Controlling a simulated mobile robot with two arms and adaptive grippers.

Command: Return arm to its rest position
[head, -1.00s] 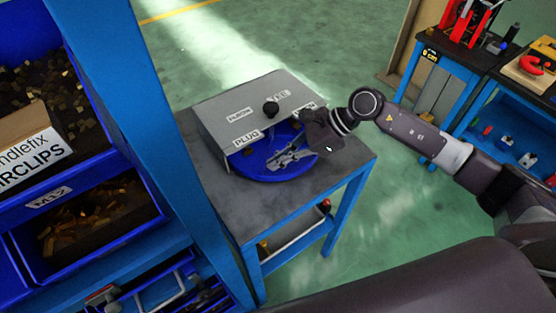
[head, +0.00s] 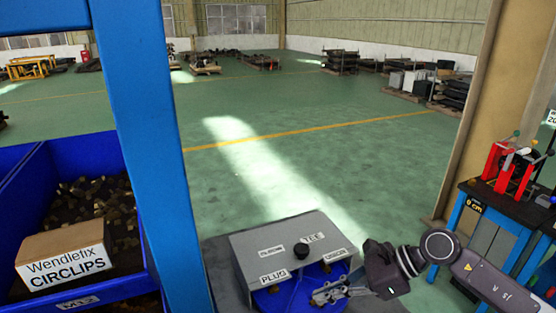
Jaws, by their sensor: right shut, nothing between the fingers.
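My right arm comes in from the lower right of the head view. Its gripper (head: 330,294) is shut and empty, at the front of a grey box (head: 285,248) with a black knob (head: 301,249) on top. The gripper is over a blue round tray (head: 272,299) under the box's open front; I cannot tell whether it touches the tray. The box carries labels, one reading PLUG. My left gripper is not in view.
The box stands on a grey table (head: 222,270), cut off at the bottom. A blue shelf post (head: 160,150) and a blue bin (head: 70,195) with a Wendlefix CIRCLIPS carton (head: 62,253) are at left. A bench (head: 484,205) with red tools stands at right. The green floor behind is open.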

